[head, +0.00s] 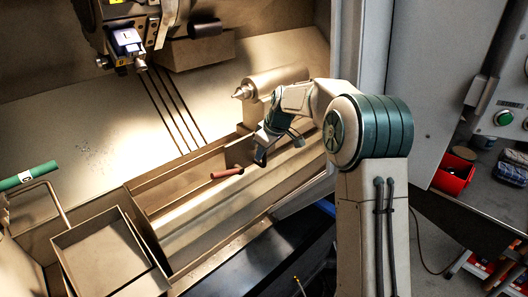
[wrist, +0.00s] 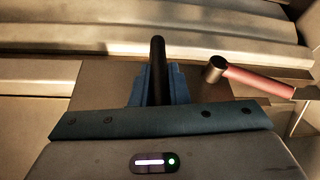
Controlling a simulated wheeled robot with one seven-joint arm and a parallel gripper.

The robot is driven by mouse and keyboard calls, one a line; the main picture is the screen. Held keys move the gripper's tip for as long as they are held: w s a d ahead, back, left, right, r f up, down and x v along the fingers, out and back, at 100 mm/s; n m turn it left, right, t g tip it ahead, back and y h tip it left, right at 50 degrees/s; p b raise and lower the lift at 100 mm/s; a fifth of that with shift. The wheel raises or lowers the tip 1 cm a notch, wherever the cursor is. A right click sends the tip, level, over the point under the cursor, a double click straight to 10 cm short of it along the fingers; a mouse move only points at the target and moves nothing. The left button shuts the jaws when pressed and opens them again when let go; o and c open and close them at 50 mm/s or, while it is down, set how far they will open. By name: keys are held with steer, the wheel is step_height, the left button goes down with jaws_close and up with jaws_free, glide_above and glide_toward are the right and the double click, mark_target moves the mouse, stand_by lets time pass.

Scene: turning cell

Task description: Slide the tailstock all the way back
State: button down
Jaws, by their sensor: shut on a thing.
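The tailstock (head: 275,82) is a pale cylinder with a pointed centre at its left end, at mid-height in the head view, partly behind my arm. My gripper (head: 261,156) is low in front of it, over the bed. In the wrist view, the blue fingers of my gripper (wrist: 157,88) are closed around a dark round-ended handle (wrist: 158,52). My arm and fingers hide this handle in the head view. The red lever also shows at right in the wrist view (wrist: 258,82), apart from the fingers.
The tool turret (head: 127,42) is at upper left, away from my arm. A tray (head: 82,245) and a green-gripped handle (head: 28,176) are at lower left. The machine's door edge (head: 346,45) stands close behind my arm. Pale bed ways (head: 195,215) run below the lever.

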steer(key=shift+w+r, duration=0.15)
steer(key=c, duration=1.4)
jaws_free()
steer(key=shift+w+d, duration=0.15)
steer(key=v, duration=1.2)
steer(key=shift+s, duration=0.2)
